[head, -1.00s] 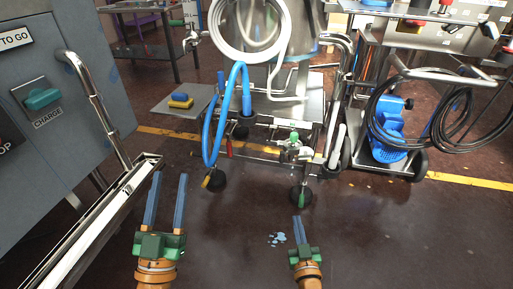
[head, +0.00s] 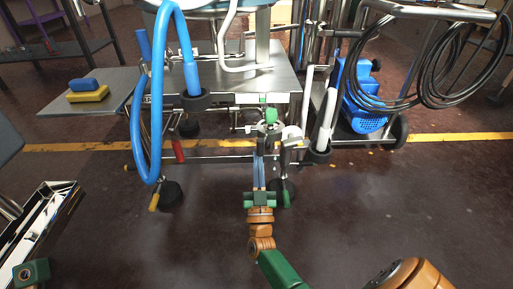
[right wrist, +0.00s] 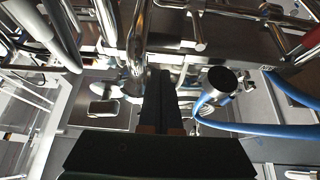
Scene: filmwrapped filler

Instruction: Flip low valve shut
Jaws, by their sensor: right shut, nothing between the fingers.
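The low valve fittings (head: 268,128) sit under the steel cart, with a green knob (head: 271,116) on top and pale metal parts beside it. My right gripper (head: 259,158) is shut and empty, its blue fingers pointing forward and up at the front of these fittings. From the head view I cannot tell whether the fingertips touch them. In the right wrist view the dark closed fingers (right wrist: 160,95) point at a steel pipe (right wrist: 137,45), with a round steel pipe end (right wrist: 222,78) to their right. The valve's lever cannot be made out clearly. My left gripper's fingers are not visible.
A blue hose (head: 148,110) loops down left of the valve. A white tube (head: 326,122) stands to the right. A blue machine (head: 360,105) and coiled black cable (head: 438,60) are further right. A sponge stack (head: 87,90) lies on a plate at left. The near floor is clear.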

